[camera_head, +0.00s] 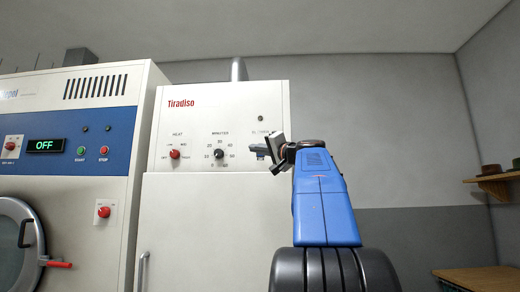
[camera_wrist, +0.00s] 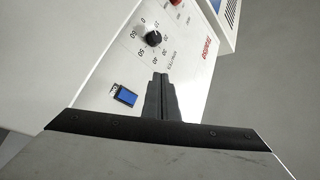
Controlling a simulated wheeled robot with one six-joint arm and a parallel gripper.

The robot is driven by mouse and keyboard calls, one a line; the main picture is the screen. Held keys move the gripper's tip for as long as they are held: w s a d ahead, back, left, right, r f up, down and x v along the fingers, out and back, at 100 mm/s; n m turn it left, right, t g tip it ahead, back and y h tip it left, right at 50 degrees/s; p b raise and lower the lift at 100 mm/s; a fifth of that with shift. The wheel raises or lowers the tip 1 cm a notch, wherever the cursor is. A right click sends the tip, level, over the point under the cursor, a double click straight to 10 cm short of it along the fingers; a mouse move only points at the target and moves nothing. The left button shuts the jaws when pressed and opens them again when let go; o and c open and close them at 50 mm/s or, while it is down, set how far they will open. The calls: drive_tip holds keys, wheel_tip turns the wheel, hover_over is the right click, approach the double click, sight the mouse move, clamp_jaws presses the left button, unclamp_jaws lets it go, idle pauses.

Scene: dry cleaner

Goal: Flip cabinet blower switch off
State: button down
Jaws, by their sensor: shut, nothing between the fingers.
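The white Tiradiso cabinet (camera_head: 215,230) stands in the middle of the head view, with a control panel at its top. Its blower switch (camera_wrist: 126,95) is a blue rocker in a dark frame in the wrist view; in the head view my gripper crowds that spot and I cannot make the rocker out clearly. My gripper (camera_wrist: 161,78) is shut and empty, its dark fingers pointing at the panel beside the switch, between it and the printed lettering. I cannot tell whether the fingertips touch the panel. In the head view my gripper (camera_head: 262,151) is at the panel's right side.
A minutes dial (camera_head: 219,153) and a red heat knob (camera_head: 174,154) sit left of my gripper on the panel. A blue and white machine (camera_head: 75,150) with an OFF display stands at the left. A wall shelf (camera_head: 492,184) is at the far right.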

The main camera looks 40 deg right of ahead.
drive_tip(key=shift+s+d+r+t+h, duration=0.3)
drive_tip(key=shift+s+d+r, duration=0.2)
drive_tip(key=shift+d+r, duration=0.35)
drive_tip(key=shift+w, duration=0.1)
drive_tip(key=w+d+r, duration=0.1)
drive_tip(key=w+d, duration=0.4)
drive_tip(key=d, duration=0.1)
drive_tip(key=shift+w+d, duration=0.2)
drive_tip(key=shift+w+d+r, duration=0.1)
drive_tip(key=shift+d, duration=0.05)
idle(1.8)
drive_tip(key=shift+w+d, duration=0.2)
drive_tip(key=shift+w+d, duration=0.2)
drive_tip(key=shift+d, duration=0.05)
idle(0.9)
drive_tip(key=shift+s+a+r, duration=0.1)
drive_tip(key=shift+a, duration=0.05)
drive_tip(key=shift+s+a, duration=0.4)
drive_tip(key=shift+a, duration=0.05)
